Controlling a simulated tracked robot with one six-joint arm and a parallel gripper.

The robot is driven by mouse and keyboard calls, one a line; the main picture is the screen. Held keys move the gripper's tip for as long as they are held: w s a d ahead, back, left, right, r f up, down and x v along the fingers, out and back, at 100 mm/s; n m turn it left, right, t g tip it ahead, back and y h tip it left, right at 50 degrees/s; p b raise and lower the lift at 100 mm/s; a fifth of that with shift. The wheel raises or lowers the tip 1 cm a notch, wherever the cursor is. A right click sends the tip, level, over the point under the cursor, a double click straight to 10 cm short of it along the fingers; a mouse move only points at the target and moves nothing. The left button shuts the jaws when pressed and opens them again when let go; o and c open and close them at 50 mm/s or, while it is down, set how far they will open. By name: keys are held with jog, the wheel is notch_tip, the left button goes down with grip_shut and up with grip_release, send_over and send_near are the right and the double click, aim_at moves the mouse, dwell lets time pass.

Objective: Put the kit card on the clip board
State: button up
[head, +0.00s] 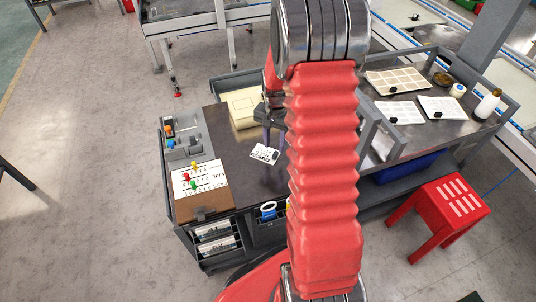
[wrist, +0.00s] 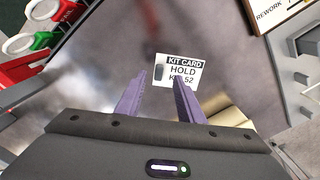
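The kit card (head: 263,153) is a small white card with black print and a dark knob. I cannot tell the height gap. A brown board with a white printed sheet (head: 199,180) and coloured pegs, at the cart's left end, may be the clip board.
A cream box (head: 243,107) stands behind the card. A grey organiser (head: 184,134) sits behind the board. A red stool (head: 440,215) stands in front. Dark top between card and board is clear.

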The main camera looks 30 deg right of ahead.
aim_at(275, 154)
notch_tip(275, 154, down, 5)
jog(key=shift+r, duration=0.1)
jog(key=shift+c, duration=0.2)
dwell(0.4)
grip_shut()
dwell(0.3)
